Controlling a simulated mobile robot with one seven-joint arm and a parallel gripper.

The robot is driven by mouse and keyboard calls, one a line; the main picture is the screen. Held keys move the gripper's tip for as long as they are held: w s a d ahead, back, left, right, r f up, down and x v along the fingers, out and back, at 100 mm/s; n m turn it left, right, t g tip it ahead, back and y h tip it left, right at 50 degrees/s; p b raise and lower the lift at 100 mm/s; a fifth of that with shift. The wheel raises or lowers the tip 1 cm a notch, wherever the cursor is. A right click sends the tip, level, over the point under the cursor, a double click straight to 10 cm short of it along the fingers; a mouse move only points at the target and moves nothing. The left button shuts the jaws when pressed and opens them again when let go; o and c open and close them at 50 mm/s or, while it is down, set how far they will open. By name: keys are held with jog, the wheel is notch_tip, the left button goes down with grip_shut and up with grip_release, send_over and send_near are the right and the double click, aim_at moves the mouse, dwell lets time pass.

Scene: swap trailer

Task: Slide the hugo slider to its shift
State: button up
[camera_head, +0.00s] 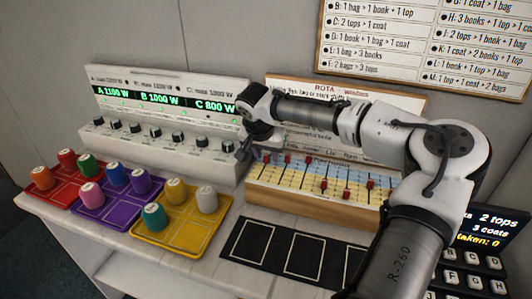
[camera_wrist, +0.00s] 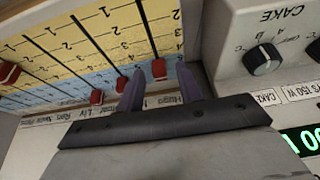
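The slider board (camera_head: 318,213) has several red knobs on vertical tracks over yellow and blue bands. In the wrist view the board appears turned around. The end slider's red knob (camera_wrist: 158,68) lies between my fingertips, near the edge of the blue band; a label reading roughly "Hugo" shows beside the right finger. My gripper (camera_wrist: 160,72) has its two dark fingers apart, one on each side of this knob, with gaps visible. In the head view my gripper (camera_head: 246,152) is at the board's left end. Whether the fingers touch the knob is unclear.
A white panel with green displays and black dials (camera_head: 160,120) stands close beside my gripper. A rota sheet (camera_head: 305,92) stands behind the board. Red, purple and yellow trays (camera_head: 150,232) with coloured spools are at the left. Black outlined mats (camera_head: 262,242) lie in front.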

grip_shut()
jog(key=shift+w+a+r+p, duration=0.25)
jog(key=shift+w+a+p, duration=0.1)
jog(key=shift+w, duration=0.35)
jog(key=shift+w+r, duration=0.2)
jog(key=shift+w, duration=0.55)
jog(key=shift+w+d+f+p, duration=0.1)
jog(key=shift+w+d+p, duration=0.25)
jog(key=shift+p, duration=0.1)
jog(key=shift+w+d+f, duration=0.1)
jog(key=shift+w+d, duration=0.05)
jog(key=shift+d, duration=0.2)
